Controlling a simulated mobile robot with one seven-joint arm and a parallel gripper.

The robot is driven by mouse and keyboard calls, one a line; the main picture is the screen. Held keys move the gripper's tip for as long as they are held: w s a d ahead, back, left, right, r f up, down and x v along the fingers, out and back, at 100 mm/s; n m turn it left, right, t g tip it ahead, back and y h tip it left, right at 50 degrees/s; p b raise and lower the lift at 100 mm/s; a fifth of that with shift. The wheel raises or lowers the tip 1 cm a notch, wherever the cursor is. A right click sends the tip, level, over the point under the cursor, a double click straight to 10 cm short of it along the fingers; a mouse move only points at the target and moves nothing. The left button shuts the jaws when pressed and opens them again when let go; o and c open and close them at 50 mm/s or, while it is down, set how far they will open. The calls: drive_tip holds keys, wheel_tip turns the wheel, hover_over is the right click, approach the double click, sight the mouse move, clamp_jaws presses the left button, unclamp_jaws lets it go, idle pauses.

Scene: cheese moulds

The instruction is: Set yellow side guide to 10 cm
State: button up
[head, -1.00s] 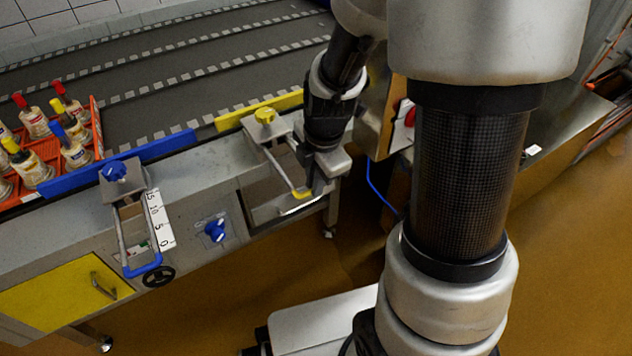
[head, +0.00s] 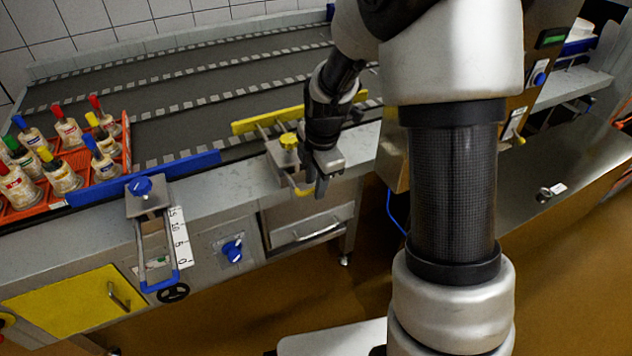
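The yellow side guide is a yellow bar (head: 262,121) along the conveyor's near edge. Its yellow knob (head: 289,141) sits on the clamp block, and its rods end in a yellow handle (head: 303,191) at the front. The bar stands a little inward of the clamp, over the belt side. My gripper (head: 320,187) points down right at the handle, its fingers beside or around it. I cannot tell whether they are closed on it. No scale for the yellow guide is visible; the gripper covers that area.
A blue side guide (head: 150,176) with a blue knob (head: 140,187) and a white 0–15 scale (head: 179,238) is at left. An orange crate (head: 127,145) of coloured-top bottles stands behind it. A blue switch (head: 232,251) is on the front panel. A metal cabinet stands at right.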

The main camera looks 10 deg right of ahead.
drive_tip(key=s+r+p, duration=0.3)
drive_tip(key=r+p, duration=0.1)
drive_tip(key=r, duration=1.3)
drive_tip(key=shift+d, duration=0.45)
drive_tip(key=s+d+r+m+t, duration=0.15)
drive_tip(key=s+r+m, duration=0.25)
drive_tip(key=s+m, duration=0.65)
drive_tip(key=s+d+r+m+t, duration=0.15)
drive_tip(key=s+r+m, duration=0.35)
drive_tip(key=s+m, duration=0.5)
wheel_tip(320, 180, up, 19)
drive_tip(key=a+p, duration=0.1)
drive_tip(key=p, duration=1.8)
drive_tip(key=shift+w+m+t+h+p, duration=0.3)
drive_tip(key=shift+w+m+p, duration=0.05)
drive_tip(key=shift+o, duration=0.3)
